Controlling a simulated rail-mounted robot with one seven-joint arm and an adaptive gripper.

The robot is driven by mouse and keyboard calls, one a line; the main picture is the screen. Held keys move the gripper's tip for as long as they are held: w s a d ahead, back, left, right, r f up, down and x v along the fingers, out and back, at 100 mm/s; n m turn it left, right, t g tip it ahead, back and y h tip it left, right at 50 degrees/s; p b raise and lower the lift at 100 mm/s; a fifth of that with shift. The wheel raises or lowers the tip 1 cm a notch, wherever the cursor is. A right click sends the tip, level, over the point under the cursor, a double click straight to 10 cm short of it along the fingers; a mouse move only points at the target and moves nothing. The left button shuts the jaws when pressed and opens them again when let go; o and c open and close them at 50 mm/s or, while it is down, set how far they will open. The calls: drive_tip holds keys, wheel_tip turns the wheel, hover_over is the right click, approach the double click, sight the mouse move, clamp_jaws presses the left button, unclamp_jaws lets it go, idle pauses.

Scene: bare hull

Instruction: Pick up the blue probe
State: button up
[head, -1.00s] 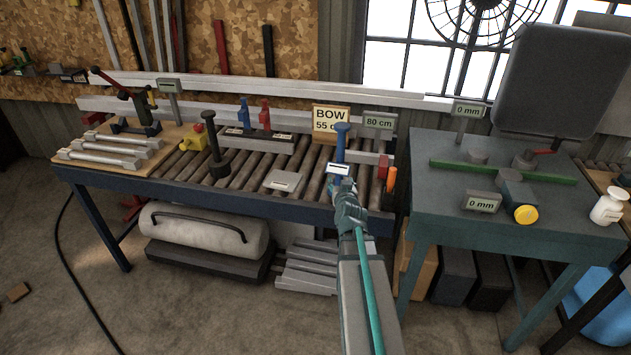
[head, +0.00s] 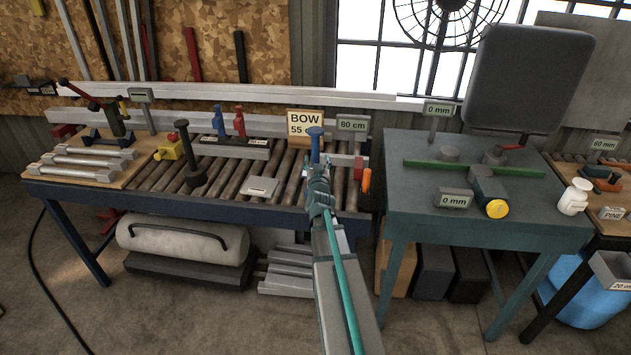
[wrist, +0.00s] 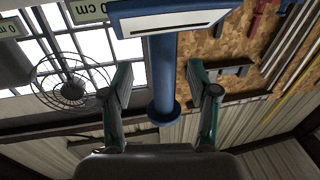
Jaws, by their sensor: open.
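The blue probe (head: 316,143) stands upright at the front right of the roller bench, with its round top showing above my gripper. In the wrist view the blue probe (wrist: 163,75) has a round flange at one end and a wide blue part with a pale label at the other. My gripper (head: 317,178) is at the probe in the head view, hiding its lower part. In the wrist view my gripper (wrist: 158,84) is open, with one finger on each side of the probe's shaft and visible gaps between.
A dark probe-like post (head: 187,150) stands left on the rollers, near a flat grey plate (head: 262,188). A BOW sign (head: 304,123) and an 80 cm sign (head: 352,125) stand behind. An orange-handled item (head: 366,181) is close on the right. A green table (head: 420,205) stands further right.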

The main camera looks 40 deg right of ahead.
sight(316, 157)
drive_tip(key=p+x, duration=0.1)
drive_tip(key=x, duration=0.3)
drive_tip(key=shift+w, duration=0.2)
drive_tip(key=shift+a, duration=0.1)
clamp_jaws()
